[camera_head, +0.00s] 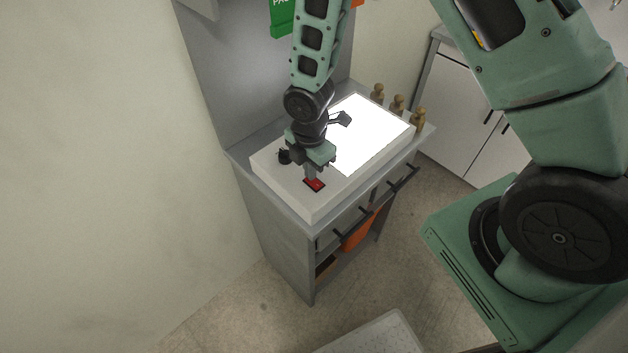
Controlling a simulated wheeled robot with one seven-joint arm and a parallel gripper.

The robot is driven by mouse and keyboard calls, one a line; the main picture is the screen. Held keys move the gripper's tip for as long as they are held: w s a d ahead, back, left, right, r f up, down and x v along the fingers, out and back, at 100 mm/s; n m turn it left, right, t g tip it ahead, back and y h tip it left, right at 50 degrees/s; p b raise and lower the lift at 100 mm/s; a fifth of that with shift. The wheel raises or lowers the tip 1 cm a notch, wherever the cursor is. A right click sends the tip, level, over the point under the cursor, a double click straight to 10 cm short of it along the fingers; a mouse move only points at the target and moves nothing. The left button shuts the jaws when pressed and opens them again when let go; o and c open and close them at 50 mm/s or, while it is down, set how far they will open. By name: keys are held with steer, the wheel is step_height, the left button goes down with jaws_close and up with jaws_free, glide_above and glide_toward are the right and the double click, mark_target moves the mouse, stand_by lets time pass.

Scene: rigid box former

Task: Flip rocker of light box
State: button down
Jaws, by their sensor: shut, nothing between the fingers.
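The light box (283,187) is a white slab on a grey cabinet, with a brightly lit white panel (375,130) on its right part. A red rocker (316,186) in a dark frame sits on the box's plain left part, near the front edge. My gripper (311,179) points down with its fingers shut and empty, right at the rocker. Its tips hide the rocker's back part, and I cannot tell whether they touch it. Which way the rocker is tilted is too small to tell.
Several wooden peg-like figures (397,104) stand along the cabinet top's right edge. A grey back panel (235,75) rises behind. Cabinet handles (350,222) stick out at the front.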

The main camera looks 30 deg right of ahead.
steer(key=shift+f, duration=0.35)
steer(key=shift+r, duration=0.1)
steer(key=shift+r+p, duration=2.7)
steer(key=shift+r, duration=0.8)
steer(key=s+a+r+m+b, duration=0.3)
steer(key=s+r+m+b, duration=0.2)
steer(key=s, duration=0.5)
steer(key=s+a+r+m+b, duration=0.3)
steer(key=s+r+m+b, duration=0.3)
steer(key=s, duration=0.4)
steer(key=m+b, duration=0.1)
steer(key=m, duration=0.1)
steer(key=shift+a+m+y, duration=0.15)
steer(key=shift+m+y, duration=0.15)
steer(key=shift+m, duration=0.1)
steer(key=shift+r, duration=0.1)
